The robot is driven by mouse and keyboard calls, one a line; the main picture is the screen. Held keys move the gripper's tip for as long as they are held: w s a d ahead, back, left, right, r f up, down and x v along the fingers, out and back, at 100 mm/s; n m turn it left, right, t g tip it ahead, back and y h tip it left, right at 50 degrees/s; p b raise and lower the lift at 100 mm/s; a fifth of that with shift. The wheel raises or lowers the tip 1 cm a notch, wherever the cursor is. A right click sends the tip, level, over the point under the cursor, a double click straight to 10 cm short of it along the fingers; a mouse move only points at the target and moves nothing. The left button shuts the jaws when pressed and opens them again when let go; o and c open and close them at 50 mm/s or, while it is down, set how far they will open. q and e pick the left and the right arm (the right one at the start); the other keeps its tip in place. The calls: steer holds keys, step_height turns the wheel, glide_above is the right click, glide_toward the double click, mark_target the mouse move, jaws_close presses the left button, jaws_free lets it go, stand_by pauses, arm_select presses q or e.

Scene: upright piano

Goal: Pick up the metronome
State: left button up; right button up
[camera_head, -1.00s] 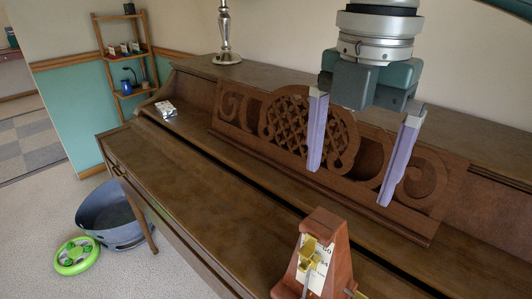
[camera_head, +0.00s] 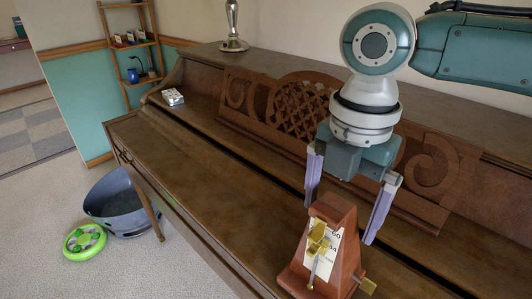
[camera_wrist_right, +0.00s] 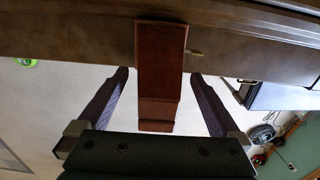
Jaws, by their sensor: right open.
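The metronome (camera_head: 345,249) is a reddish-brown wooden pyramid with a pale scale plate, a brass weight and a brass side key. It stands upright on the piano's closed brown lid, near the bottom of the head view. My right gripper (camera_head: 340,223) is open, pointing down, its purple fingers spread at and just behind the metronome's top. In the right wrist view the metronome (camera_wrist_right: 161,65) shows between the two dark fingers (camera_wrist_right: 160,76), with a gap on each side. Nothing is gripped. My left gripper is not in view.
The piano's carved music stand (camera_head: 300,108) rises behind the right gripper. The lid left of the metronome is clear. A grey tub (camera_head: 120,205) stands on the floor.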

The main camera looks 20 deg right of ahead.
jaws_close()
stand_by(0.7)
steer(key=shift+r, duration=0.1)
